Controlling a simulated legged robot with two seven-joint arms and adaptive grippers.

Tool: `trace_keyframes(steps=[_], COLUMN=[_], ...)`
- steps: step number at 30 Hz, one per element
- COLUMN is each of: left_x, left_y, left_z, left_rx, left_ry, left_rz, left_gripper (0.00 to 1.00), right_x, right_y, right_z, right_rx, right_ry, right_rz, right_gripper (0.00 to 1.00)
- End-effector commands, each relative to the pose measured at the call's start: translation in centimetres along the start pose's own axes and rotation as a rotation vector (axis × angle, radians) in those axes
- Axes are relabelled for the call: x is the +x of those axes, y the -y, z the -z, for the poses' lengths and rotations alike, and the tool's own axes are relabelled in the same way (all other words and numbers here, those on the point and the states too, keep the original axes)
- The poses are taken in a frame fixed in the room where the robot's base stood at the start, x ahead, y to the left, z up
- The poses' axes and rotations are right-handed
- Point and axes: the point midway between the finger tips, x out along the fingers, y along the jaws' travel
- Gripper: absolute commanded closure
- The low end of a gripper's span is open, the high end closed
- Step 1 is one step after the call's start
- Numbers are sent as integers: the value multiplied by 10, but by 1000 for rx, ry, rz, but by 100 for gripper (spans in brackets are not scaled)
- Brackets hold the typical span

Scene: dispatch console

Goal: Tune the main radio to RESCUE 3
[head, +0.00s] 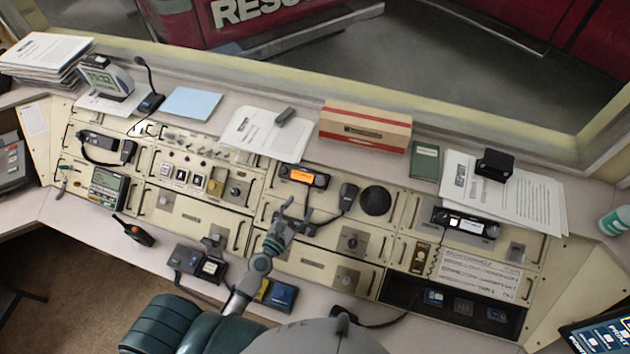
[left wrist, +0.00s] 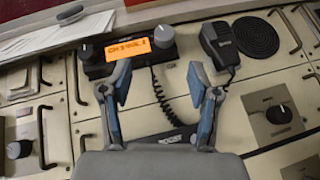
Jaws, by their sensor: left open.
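The main radio (head: 303,177) with a lit orange display sits in the middle of the console. In the left wrist view its display (left wrist: 129,49) has small dark text, which seems to start with "CH" but is hard to read. A dark knob (left wrist: 88,51) is at the radio's left end and a grey knob (left wrist: 163,33) at its right end. My left gripper (head: 296,208) is open and empty, just in front of the radio. In the left wrist view its fingertips (left wrist: 158,72) stand apart below the radio, touching no knob that I can see. My right gripper is not in view.
A hand microphone (head: 348,196) with a coiled cord (left wrist: 160,92) hangs right of the radio, beside a round speaker (head: 376,200). Papers (head: 262,131) and a cardboard box (head: 365,128) lie on the ledge behind. Another radio (head: 466,223) is at the right.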

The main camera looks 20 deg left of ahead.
Motion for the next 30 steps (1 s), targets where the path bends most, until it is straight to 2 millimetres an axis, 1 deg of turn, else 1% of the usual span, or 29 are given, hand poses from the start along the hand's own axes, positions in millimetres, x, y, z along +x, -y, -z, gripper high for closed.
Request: trace_keyframes(steps=[1,6,9,12,15,18,26,27,29,30], left_x=[14,53,72,85,94,97,98,98,98,98], left_y=[0,3,3,1,1,-1,0,1,1,1], left_z=[-4,-3,-2,0,0,1,1,1,1,1], left_rx=[-1,1,1,0,0,-1,0,0,0,1], left_ry=[3,2,1,1,1,-1,0,0,0,-1], left_rz=[-1,1,1,1,1,1,1,1,1,1], left_gripper=[39,39,39,39,39,39,39,49,64,74], right_x=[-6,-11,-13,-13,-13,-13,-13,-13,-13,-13], right_y=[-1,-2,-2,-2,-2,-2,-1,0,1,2], right_z=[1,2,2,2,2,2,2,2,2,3], right_rx=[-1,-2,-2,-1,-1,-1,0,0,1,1], right_ry=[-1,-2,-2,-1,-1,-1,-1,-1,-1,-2], right_rz=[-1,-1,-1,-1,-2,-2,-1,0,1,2], right_gripper=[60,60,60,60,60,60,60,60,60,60])
